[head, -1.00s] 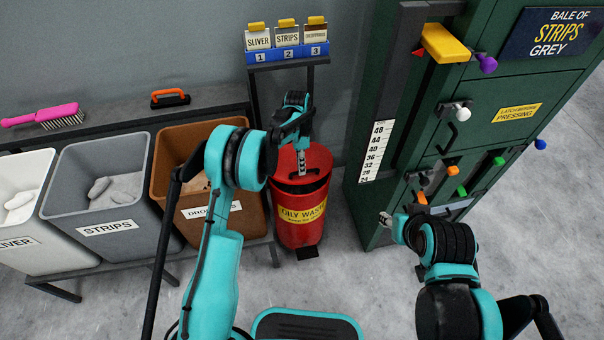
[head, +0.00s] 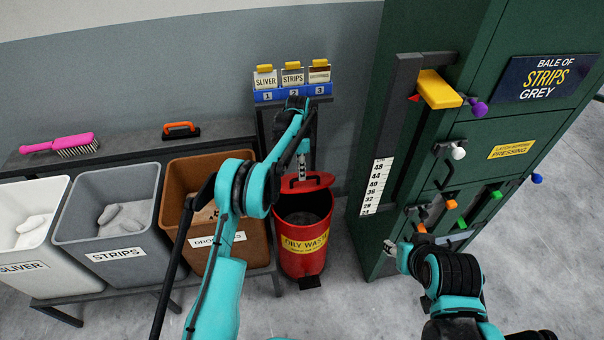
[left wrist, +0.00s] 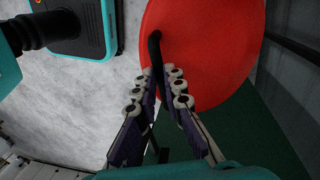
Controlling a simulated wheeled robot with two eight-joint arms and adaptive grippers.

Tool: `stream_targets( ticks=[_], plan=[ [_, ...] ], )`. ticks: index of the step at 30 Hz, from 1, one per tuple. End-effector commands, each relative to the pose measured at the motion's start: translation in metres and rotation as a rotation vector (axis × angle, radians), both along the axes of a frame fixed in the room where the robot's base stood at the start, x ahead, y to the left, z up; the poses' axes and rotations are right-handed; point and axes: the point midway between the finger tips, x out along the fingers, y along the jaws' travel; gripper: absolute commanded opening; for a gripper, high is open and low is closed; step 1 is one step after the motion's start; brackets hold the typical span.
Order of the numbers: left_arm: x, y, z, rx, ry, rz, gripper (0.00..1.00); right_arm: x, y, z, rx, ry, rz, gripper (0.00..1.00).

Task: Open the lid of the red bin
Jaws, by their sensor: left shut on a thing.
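The red bin (head: 290,264) stands on the floor with a yellow oily-waste label on its front. Its red lid (head: 322,181) is tilted up at the back, and the dark inside of the bin shows below it. My left gripper (head: 303,174) is at the lid, shut on its black handle. In the left wrist view the fingers (left wrist: 168,78) are on either side of the dark handle (left wrist: 154,48), against the red lid (left wrist: 215,45). My right gripper (head: 391,248) is in front of the green press, away from the bin; its fingers are too small to read.
A brown bin (head: 177,175), a grey bin (head: 66,236) and a white bin (head: 60,186) stand left of the red bin. A green press (head: 400,120) with coloured knobs is close on the right. A card stand (head: 292,95) rises behind.

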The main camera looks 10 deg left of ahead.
Motion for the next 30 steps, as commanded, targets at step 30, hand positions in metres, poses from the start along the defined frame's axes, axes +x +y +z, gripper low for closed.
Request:
stream_targets(
  ticks=[30],
  plan=[
    [0.0073, 0.0052, -0.0049, 0.008, -0.028, 0.007, 0.33, 0.0, 0.0, -0.0006, 0.0, 0.0, 0.0, 0.4]
  ],
)
